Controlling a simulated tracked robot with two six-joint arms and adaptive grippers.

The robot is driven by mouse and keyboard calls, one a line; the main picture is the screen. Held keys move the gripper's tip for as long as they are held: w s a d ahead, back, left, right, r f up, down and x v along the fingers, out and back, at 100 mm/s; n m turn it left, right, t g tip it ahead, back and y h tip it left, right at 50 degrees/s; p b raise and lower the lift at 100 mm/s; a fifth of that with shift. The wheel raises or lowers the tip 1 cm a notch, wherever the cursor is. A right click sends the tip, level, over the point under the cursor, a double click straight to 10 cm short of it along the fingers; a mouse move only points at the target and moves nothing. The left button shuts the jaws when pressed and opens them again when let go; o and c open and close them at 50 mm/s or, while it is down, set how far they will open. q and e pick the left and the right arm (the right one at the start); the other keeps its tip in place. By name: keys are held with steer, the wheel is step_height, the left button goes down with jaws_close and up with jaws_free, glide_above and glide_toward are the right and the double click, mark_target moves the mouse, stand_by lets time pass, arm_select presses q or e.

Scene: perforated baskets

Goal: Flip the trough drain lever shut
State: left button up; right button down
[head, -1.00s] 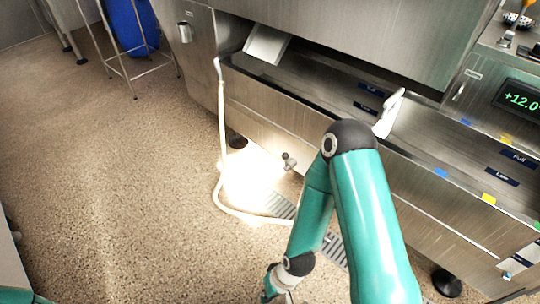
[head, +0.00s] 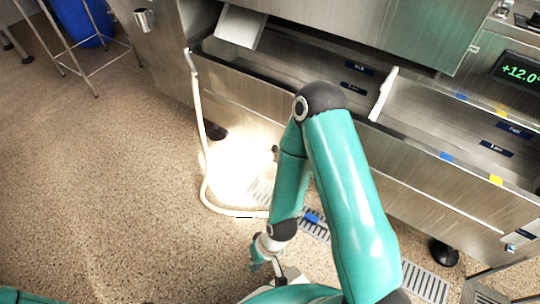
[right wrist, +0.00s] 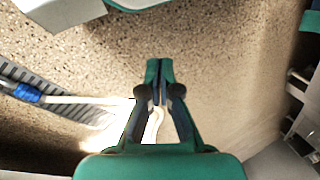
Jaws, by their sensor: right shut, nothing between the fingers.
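The steel trough (head: 270,115) runs across the head view, with a white divider standing in it. A small dark fitting (head: 275,150) shows under its front wall, mostly hidden by my right arm; I cannot tell its lever position. Another small fitting with a blue part (head: 510,248) sits low on the front at the far right; I cannot tell whether it is the drain lever. My right gripper (head: 258,266) is low over the floor, in front of and apart from the trough. The right wrist view shows its fingers (right wrist: 158,68) shut and empty. My left gripper is out of view.
A pale hose (head: 200,130) hangs from the trough's left end and loops onto the floor. A blue drum (head: 85,20) and steel stand are at upper left. The left floor is clear.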

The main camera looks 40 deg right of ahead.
mark_target(276, 154)
steer(key=s+a+f+m+g+y+p, duration=0.2)
steer(key=s+m+g+y, duration=0.3)
steer(key=m, duration=0.8)
steer(key=w+a+r+m+t+y+p, duration=0.25)
steer(key=w+m+t+y, duration=0.3)
steer(key=m, duration=0.55)
steer(key=w+d+m+t+h, duration=0.2)
steer(key=w+d+m+t, duration=0.4)
steer(key=w+m+t, duration=0.5)
steer(key=w+d+f+m+t+h+p, duration=0.15)
steer(key=d+m+t+h, duration=0.25)
steer(key=d+m+h, duration=0.45)
steer(key=w+d+m+t+h, duration=0.3)
steer(key=d+m+h, duration=0.15)
steer(key=d, duration=0.65)
steer(key=w+d+r+m+b, duration=0.1)
steer(key=w+d+r+b, duration=0.1)
steer(key=w, duration=0.8)
steer(key=shift+w+d+r+b, duration=0.2)
steer(key=shift+w+d+b, duration=0.2)
steer(key=shift+d, duration=0.5)
